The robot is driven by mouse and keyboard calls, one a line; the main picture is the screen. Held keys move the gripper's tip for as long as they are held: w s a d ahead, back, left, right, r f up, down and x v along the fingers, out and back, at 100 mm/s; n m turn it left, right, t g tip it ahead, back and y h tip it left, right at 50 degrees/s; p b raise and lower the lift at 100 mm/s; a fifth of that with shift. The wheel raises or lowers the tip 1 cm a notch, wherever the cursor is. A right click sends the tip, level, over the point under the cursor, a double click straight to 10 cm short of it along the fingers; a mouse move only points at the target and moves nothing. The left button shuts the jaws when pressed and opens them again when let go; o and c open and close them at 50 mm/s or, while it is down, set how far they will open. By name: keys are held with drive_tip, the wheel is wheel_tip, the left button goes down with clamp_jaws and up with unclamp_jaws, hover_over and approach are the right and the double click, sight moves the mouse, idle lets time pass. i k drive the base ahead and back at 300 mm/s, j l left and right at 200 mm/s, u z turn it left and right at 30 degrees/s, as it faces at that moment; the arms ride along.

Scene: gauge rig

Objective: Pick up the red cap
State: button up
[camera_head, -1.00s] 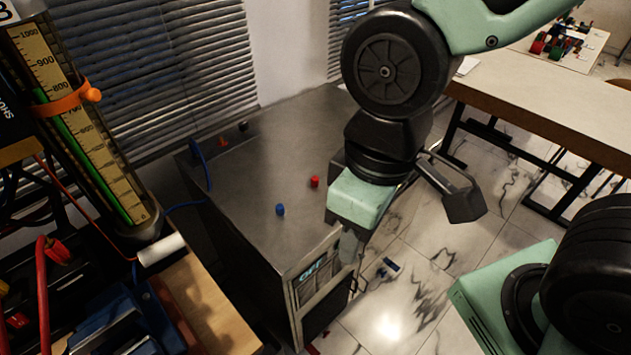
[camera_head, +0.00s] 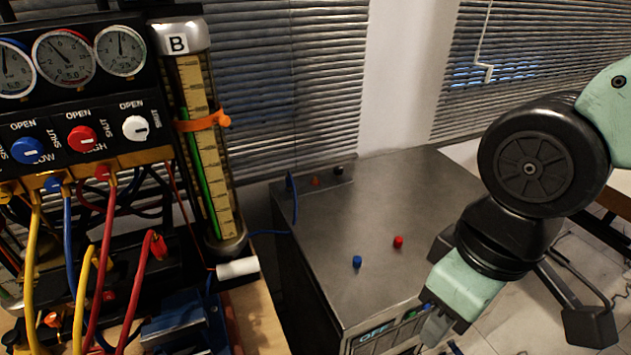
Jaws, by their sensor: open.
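The red cap (camera_head: 398,241) is a small red cylinder standing on the grey metal top of a cabinet (camera_head: 340,215). A similar blue cap (camera_head: 357,261) stands on the same top, to the left of it and nearer the front. My gripper (camera_head: 437,328) is at the right front of the cabinet, below and to the right of the red cap in the picture. It points down and is open, apart from both caps. Its fingertips are partly hidden or blurred against the cabinet front.
A gauge rig with dials, valves and coloured hoses (camera_head: 75,140) fills the left side. A glass column marked B (camera_head: 205,150) stands beside it. A white cylinder (camera_head: 237,268) lies at the bench edge. Around the caps, the cabinet top is largely clear.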

sight(397, 243)
drive_tip(key=i+l+u, duration=0.15)
drive_tip(key=u, duration=0.25)
drive_tip(key=i+l+u, duration=0.1)
drive_tip(key=l+u, duration=0.25)
